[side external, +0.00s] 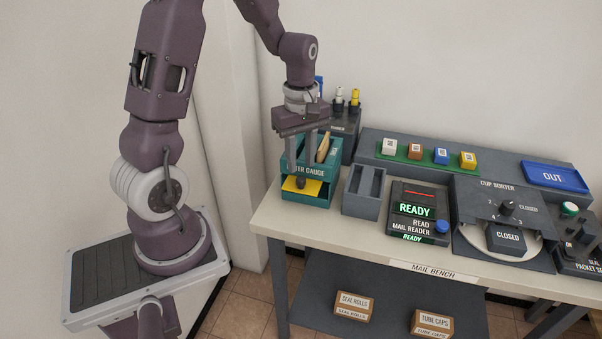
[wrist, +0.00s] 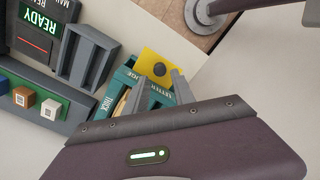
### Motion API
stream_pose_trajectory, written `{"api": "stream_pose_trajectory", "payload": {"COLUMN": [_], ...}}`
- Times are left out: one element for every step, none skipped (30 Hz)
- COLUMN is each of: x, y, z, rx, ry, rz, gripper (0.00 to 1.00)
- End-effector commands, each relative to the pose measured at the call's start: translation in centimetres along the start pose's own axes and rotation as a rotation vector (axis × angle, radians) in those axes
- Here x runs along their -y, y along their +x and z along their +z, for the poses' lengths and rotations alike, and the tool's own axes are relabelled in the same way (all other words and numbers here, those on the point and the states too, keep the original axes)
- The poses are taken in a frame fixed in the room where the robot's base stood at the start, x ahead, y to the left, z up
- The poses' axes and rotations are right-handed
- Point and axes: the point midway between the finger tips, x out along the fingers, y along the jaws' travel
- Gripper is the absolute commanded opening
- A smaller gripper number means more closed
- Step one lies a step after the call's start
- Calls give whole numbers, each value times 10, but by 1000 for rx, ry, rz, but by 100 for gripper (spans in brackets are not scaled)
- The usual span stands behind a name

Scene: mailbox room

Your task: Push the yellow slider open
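The yellow slider (side external: 313,188) is a flat yellow plate with a dark round knob (side external: 301,182) at the front of the teal letter gauge (side external: 318,168). In the wrist view the yellow slider (wrist: 151,58) and its knob (wrist: 160,69) show just past the fingertips. My gripper (side external: 303,168) points down over the letter gauge. Its two fingers stand apart in the wrist view, with the knob seen in line with the gap between them (wrist: 161,76). I cannot tell whether a fingertip touches the knob. Part of the gauge is hidden behind the fingers.
A grey slotted holder (side external: 364,204) stands just right of the gauge, then the mail reader (side external: 418,212) and cup sorter (side external: 505,225). A dark marker stand (side external: 346,122) is behind. A tan piece (side external: 322,150) sits in the gauge. The bench's left edge (side external: 262,217) is close.

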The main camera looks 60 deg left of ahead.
Motion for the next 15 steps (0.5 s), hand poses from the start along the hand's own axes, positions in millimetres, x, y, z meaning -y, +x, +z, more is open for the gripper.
{"api": "stream_pose_trajectory", "payload": {"x": [1,1,1,1,1,1,0,0,1,0,0,0,0,0,0], "y": [11,16,24,28,33,37,40,42,44,45,45,45,45,45,45], "z": [0,1,1,1,1,1,1,1,1,1,1,1,1,1,1], "rx": [3,3,3,2,2,2,1,1,1,1,1,0,0,0,0], "ry": [1,1,2,2,2,3,3,3,4,4,4,5,5,5,5], "rz": [-5,-5,-5,-4,-4,-3,-2,-2,-2,-1,0,1,1,1,1], "gripper": [31,31,31,31,31,31,31,31,31,31,31,31,31,31,31]}}
